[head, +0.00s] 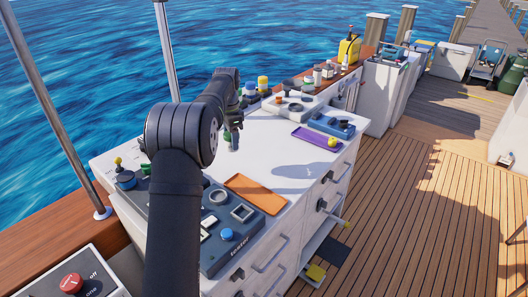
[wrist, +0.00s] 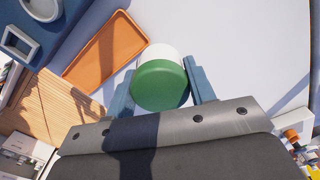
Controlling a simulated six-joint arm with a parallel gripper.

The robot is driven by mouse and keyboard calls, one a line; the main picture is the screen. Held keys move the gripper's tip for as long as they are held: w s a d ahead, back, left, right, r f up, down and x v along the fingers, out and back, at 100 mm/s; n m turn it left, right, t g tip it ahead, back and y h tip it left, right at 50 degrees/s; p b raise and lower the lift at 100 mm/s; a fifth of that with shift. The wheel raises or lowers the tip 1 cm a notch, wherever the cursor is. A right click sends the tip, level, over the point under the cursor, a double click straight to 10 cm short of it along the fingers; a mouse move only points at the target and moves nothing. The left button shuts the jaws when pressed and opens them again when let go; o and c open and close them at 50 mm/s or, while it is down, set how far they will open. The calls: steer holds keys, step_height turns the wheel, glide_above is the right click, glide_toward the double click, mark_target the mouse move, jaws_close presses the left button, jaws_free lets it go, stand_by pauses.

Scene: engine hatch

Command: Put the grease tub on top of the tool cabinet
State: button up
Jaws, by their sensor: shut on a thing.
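The grease tub, a white tub with a green lid (wrist: 160,86), sits between the two blue fingers of my gripper (wrist: 163,68) in the wrist view. My gripper is shut on it. I cannot tell whether the tub touches the worktop. The white cabinet (head: 322,215) under this worktop has drawers with handles; I cannot tell for sure whether it is the tool cabinet.
An orange tray (head: 256,193) lies left of the tub in the wrist view. A dark control panel (head: 215,252) stands at the worktop's near end. A purple tray (head: 315,138), a blue device (head: 332,125) and several small containers line the far end. The worktop's middle is clear.

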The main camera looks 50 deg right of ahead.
steer(key=s+d+m, duration=0.4)
steer(key=s+d, duration=0.3)
steer(key=s, duration=0.4)
steer(key=s+d+m, duration=0.5)
steer(key=s+d, duration=0.1)
steer(key=s, duration=0.4)
steer(key=w+f, duration=0.2)
steer(key=w, duration=0.1)
steer(key=w+d+f, duration=0.1)
steer(key=w+f, duration=0.1)
steer(key=w, duration=0.2)
steer(key=w+f, duration=0.2)
steer(key=w, duration=0.1)
steer(key=shift+w+d+f, duration=0.15)
steer(key=shift+w+d, duration=0.1)
steer(key=shift+w, duration=0.05)
steer(key=shift+f, duration=2.05)
steer(key=shift+f, duration=0.15)
steer(key=o, duration=1)
steer(key=shift+o, duration=0.2)
step_height(320, 180, up, 8)
